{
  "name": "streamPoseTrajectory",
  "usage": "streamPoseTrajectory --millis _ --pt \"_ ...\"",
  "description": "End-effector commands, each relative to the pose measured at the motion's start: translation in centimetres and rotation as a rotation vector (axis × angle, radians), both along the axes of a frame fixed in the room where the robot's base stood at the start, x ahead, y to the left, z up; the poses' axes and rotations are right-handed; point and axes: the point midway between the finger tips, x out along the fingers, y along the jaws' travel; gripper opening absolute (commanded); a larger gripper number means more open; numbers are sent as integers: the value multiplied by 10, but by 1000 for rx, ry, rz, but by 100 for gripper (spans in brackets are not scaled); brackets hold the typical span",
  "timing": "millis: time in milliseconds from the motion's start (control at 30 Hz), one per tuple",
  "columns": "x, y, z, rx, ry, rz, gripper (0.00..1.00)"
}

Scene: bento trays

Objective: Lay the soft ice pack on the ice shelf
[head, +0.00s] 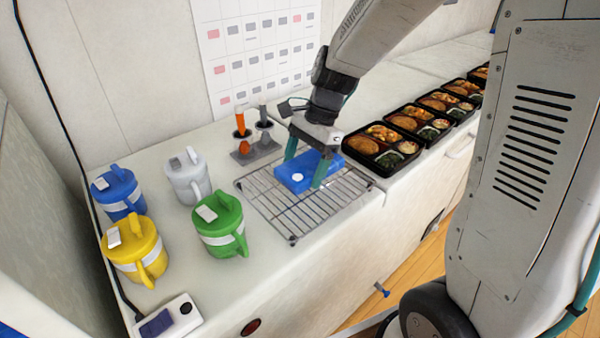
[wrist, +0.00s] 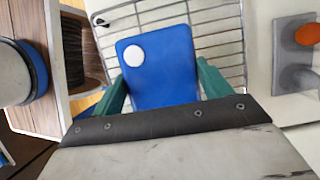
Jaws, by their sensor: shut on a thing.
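The blue ice pack (head: 291,180) with a white round spot is between the teal fingers of my gripper (head: 305,171), which is shut on it. In the wrist view the ice pack (wrist: 160,72) lies flat between the two fingers (wrist: 162,88), its far end sticking out beyond them. The wire rack (head: 275,214), which looks like the ice shelf, is directly under the pack; it also shows in the wrist view (wrist: 218,42). I cannot tell whether the pack touches the wires or hangs just above them.
A grey holder (head: 256,152) with orange and grey-handled tools stands behind the rack. Blue (head: 119,192), white (head: 187,177), yellow (head: 136,248) and green (head: 220,225) jugs stand to the left. Several bento trays (head: 384,151) line the right. A white device (head: 168,318) lies at the front left.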

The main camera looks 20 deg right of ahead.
Motion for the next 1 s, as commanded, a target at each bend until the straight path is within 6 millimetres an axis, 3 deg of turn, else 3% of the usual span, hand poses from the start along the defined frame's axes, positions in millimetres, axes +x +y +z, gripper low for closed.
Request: streamPoseTrajectory --millis 200,500,867,900,967,1000 --pt "17 3 -3 0 -1 -1 45" --pt "16 2 -36 1 1 -3 45" --pt "17 2 -40 0 0 -2 45" --pt "17 2 -40 0 -1 -3 85" --pt "17 2 -40 0 -1 -3 99" --pt "17 2 -40 0 -1 -3 99"
